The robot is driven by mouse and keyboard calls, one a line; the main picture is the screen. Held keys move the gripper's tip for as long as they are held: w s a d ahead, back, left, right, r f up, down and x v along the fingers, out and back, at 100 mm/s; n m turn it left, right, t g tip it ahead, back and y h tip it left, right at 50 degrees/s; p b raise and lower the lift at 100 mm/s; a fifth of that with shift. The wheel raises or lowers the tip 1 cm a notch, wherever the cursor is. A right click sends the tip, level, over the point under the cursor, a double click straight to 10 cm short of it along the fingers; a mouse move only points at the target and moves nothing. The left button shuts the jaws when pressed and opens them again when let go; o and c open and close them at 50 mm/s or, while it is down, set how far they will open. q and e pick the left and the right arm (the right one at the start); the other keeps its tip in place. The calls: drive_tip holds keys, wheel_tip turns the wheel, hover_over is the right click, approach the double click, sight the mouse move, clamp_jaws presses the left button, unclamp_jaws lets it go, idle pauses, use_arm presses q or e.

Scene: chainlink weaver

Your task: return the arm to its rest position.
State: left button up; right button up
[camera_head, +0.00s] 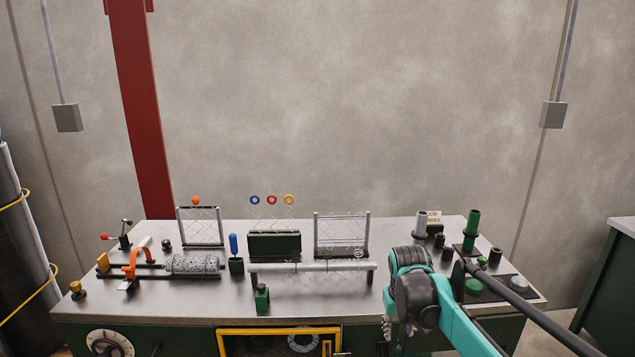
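My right arm (452,318), teal and black, comes in from the lower right and reaches over the right front part of the workbench. Its bulky black and teal wrist stands over the bench's front edge. My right gripper (402,328) points down below the wrist and is mostly hidden by it, so its fingers cannot be made out. A small grey, chain-like thing shows right beside it; I cannot tell whether they touch. My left arm and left gripper are not in view.
The metal workbench (200,307) carries a mesh roller (192,264), two upright wire frames (200,226) (341,233), a green box (274,244) and a horizontal bar (312,267). Green and grey cylinders (473,223) stand behind my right arm. A yellow-framed opening (280,331) is in front.

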drive_tip(key=s+a+r+t, duration=0.1)
drive_tip(key=s+r+t, duration=0.15)
drive_tip(key=s, duration=1.15)
drive_tip(key=s+f+t, duration=0.1)
drive_tip(key=s+f, duration=0.1)
drive_tip(key=s, duration=0.3)
drive_tip(key=s+a+f+m+t+y, duration=0.1)
drive_tip(key=s+f, duration=0.2)
drive_tip(key=s, duration=0.3)
drive_tip(key=shift+s+a+f, duration=0.2)
drive_tip(key=shift+a+f, duration=0.05)
